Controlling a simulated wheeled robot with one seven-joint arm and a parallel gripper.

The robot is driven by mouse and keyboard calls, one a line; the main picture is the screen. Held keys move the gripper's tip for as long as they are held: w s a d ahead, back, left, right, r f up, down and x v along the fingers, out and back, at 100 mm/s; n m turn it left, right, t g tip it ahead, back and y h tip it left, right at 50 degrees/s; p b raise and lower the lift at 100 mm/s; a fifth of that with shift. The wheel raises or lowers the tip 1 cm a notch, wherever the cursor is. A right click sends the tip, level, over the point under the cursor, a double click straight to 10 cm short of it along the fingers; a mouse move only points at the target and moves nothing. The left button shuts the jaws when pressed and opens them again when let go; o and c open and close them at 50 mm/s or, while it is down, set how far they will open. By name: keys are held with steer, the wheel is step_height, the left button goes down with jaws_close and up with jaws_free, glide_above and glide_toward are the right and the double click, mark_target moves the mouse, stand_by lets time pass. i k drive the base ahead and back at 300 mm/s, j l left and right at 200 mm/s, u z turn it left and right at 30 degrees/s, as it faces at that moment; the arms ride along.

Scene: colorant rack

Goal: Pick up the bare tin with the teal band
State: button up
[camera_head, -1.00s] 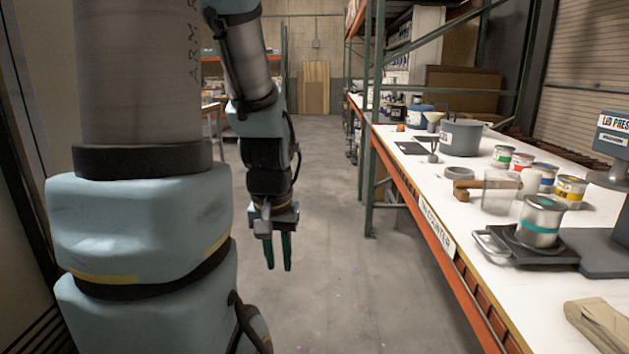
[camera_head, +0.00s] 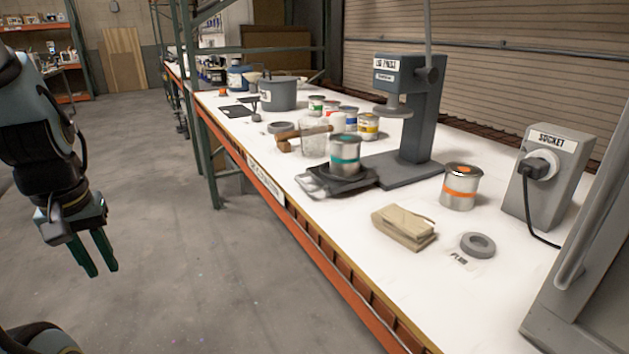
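The bare metal tin with the teal band (camera_head: 345,155) stands upright on a dark tray (camera_head: 313,183) on the white counter, in front of the lid press. Its top looks open, but I cannot see inside. My gripper (camera_head: 97,254) hangs over the floor at the left, fingers pointing down. Its two green fingers are apart with nothing between them. It is well away from the tin, on the aisle side of the counter's edge.
The grey lid press (camera_head: 408,130) stands right behind the tin. Several labelled tins and a grey bucket (camera_head: 278,94) stand behind left.

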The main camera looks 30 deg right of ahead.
mark_target(345, 159)
steer(key=i+z, duration=0.1)
steer(key=z, duration=0.4)
steer(key=i+j+z, duration=0.1)
steer(key=z, duration=0.35)
steer(key=j+z, duration=0.15)
steer(key=z, duration=0.35)
steer(key=i+j+z, duration=0.2)
steer(key=j, duration=0.2)
steer(key=i+j+z, duration=0.15)
steer(key=j, duration=0.3)
steer(key=j+z, duration=0.2)
steer(key=j, duration=0.25)
steer(key=i+j+z, duration=0.15)
steer(key=j, duration=0.35)
